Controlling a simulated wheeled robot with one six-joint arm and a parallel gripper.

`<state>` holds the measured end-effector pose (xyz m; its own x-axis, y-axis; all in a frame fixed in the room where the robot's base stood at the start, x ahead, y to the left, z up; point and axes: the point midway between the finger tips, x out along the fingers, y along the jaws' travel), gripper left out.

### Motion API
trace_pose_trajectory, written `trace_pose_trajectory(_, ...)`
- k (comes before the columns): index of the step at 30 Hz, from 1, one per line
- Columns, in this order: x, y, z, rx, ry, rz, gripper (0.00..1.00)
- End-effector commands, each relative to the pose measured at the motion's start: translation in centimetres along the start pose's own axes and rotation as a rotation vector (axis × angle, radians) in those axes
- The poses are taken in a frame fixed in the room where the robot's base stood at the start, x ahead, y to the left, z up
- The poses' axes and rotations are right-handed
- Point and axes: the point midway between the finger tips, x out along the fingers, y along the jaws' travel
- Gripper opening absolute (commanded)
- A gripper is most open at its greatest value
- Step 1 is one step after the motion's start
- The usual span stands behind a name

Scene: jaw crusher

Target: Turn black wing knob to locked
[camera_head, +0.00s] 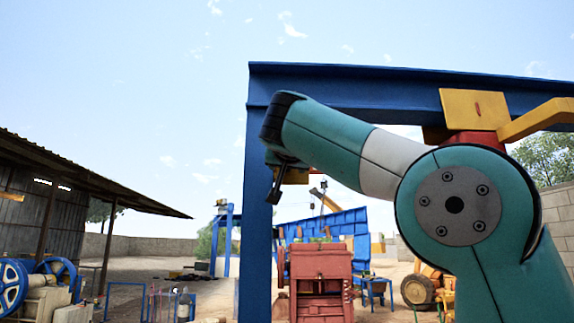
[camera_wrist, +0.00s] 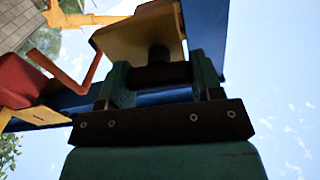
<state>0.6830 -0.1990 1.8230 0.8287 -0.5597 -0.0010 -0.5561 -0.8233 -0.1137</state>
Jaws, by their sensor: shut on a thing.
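The black wing knob (camera_wrist: 160,74) shows in the wrist view as a dark bar on a short dark stem, under a tan-yellow housing (camera_wrist: 125,40). My gripper (camera_wrist: 163,76) has its two green fingers on either side of the knob and is shut on it. In the head view my gripper (camera_head: 278,180) is small and dark at the end of my teal arm, beside a yellow housing (camera_head: 296,176) near the blue post. The knob cannot be made out there, and no lock marking is readable.
A blue gantry beam (camera_head: 350,78) and its post (camera_head: 257,220) stand close to my arm. A yellow block (camera_head: 470,105) sits on the beam at right. A red crusher (camera_head: 318,280) stands beyond the post. Open ground lies left of the post.

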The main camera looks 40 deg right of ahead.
Motion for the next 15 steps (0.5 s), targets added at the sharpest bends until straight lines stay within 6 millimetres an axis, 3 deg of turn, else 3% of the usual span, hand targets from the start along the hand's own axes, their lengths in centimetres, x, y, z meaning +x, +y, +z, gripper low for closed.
trace_pose_trajectory(15,-0.01,0.27,0.15,0.462,0.002,0.000,0.36)
